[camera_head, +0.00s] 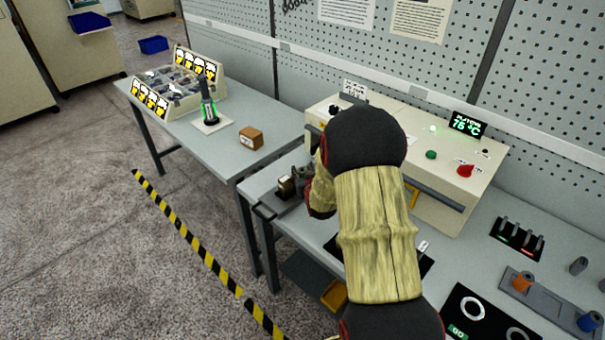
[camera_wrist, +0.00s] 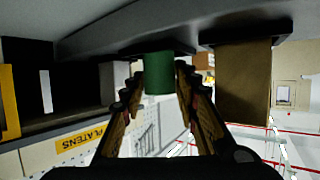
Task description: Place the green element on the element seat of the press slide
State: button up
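In the wrist view a green cylinder, the green element (camera_wrist: 159,74), stands between the two fingertips of my gripper (camera_wrist: 159,78). The fingertips flank it closely on both sides and appear to grip it. Its far end is against or close to a dark edge of a grey surface (camera_wrist: 120,36); I cannot tell whether they touch. A brown block (camera_wrist: 243,85) is just to its right. In the head view a small brass-coloured block (camera_head: 286,188) shows at the press front, left of my arm. My arm hides the gripper, the green element and the seat there.
The cream press housing (camera_head: 450,190) has a 75 °C display (camera_head: 466,124), a green button (camera_head: 431,155) and a red knob (camera_head: 465,171). The left table holds a wooden block (camera_head: 251,137), a dark upright device (camera_head: 208,103) and a parts rack (camera_head: 172,82). Orange (camera_head: 523,281) and blue (camera_head: 590,321) cylinders stand at right.

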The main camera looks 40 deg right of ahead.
dwell(0.3)
jog(key=shift+r, duration=0.2)
jog(key=p+v, duration=0.2)
jog(key=v, duration=1)
jog(key=s+a+r+n+g+y, duration=0.1)
jog(key=a+r+n+y, duration=0.1)
jog(key=a+r, duration=0.55)
jog(key=s+a+r+n+g+y, duration=0.15)
jog(key=a+r, duration=0.35)
jog(key=a, duration=0.6)
jog(key=s+a+r+n+g+y, duration=0.1)
jog(key=s+a+r+g, duration=0.1)
jog(key=s+a, duration=0.4)
jog(key=s+a+r+n+g+y, duration=0.1)
jog(key=s+a+r+y, duration=0.1)
jog(key=s+a, duration=0.5)
jog(key=s+r, duration=0.1)
jog(key=s, duration=0.4)
jog(key=shift+g, duration=0.35)
